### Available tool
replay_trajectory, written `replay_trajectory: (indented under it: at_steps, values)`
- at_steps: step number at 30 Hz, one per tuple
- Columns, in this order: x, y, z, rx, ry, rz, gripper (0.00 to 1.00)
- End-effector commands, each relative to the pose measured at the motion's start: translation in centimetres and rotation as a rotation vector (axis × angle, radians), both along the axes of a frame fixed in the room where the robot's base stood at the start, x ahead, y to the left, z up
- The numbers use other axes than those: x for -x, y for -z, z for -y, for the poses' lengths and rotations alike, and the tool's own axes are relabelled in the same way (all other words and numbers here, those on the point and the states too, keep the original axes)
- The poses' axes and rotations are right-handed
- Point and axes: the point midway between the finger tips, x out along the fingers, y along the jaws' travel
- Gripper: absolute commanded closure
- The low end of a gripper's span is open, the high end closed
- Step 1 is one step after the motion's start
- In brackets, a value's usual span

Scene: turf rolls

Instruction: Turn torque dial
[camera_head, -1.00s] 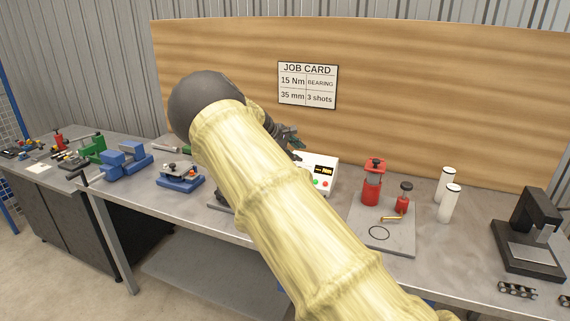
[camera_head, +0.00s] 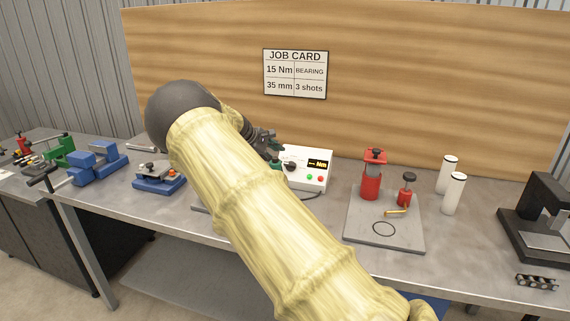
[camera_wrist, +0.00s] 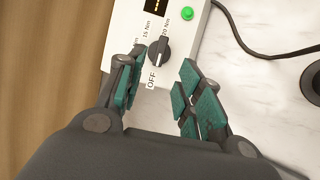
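The torque dial is a black knob (camera_wrist: 160,50) on the front of a white control box. Labels around it read OFF, 15 Nm and 20 Nm; another label is partly hidden by a finger. In the head view the dial (camera_head: 291,167) shows just right of my gripper (camera_head: 270,154). In the wrist view my gripper (camera_wrist: 159,85) is open, with green-padded fingers apart on either side below the dial. Nothing is between the fingers. The left finger is close to the dial; I cannot tell whether it touches.
Right are a grey plate (camera_head: 357,232) with red tools and white cylinders (camera_head: 453,193). A job card (camera_head: 295,73) reads 15 Nm.

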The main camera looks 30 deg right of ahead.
Motion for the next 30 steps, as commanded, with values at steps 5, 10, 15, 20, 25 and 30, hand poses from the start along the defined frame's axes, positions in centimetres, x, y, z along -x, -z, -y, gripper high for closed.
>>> replay_trajectory:
  at_steps: [5, 10, 15, 20, 25, 30]
  values:
    - [-0.2, 2.0, 2.3, 0.0, 0.002, -0.003, 0.64]
    - [-0.5, 3.7, 4.0, 0.0, 0.002, -0.003, 0.64]
    - [-0.9, 5.1, 5.3, -0.001, -0.001, -0.002, 0.64]
    - [-1.0, 5.8, 6.0, 0.0, -0.001, -0.001, 0.64]
    - [-1.1, 6.0, 6.1, 0.001, -0.002, 0.0, 0.64]
    - [-1.1, 6.1, 6.1, 0.0, -0.003, -0.002, 0.64]
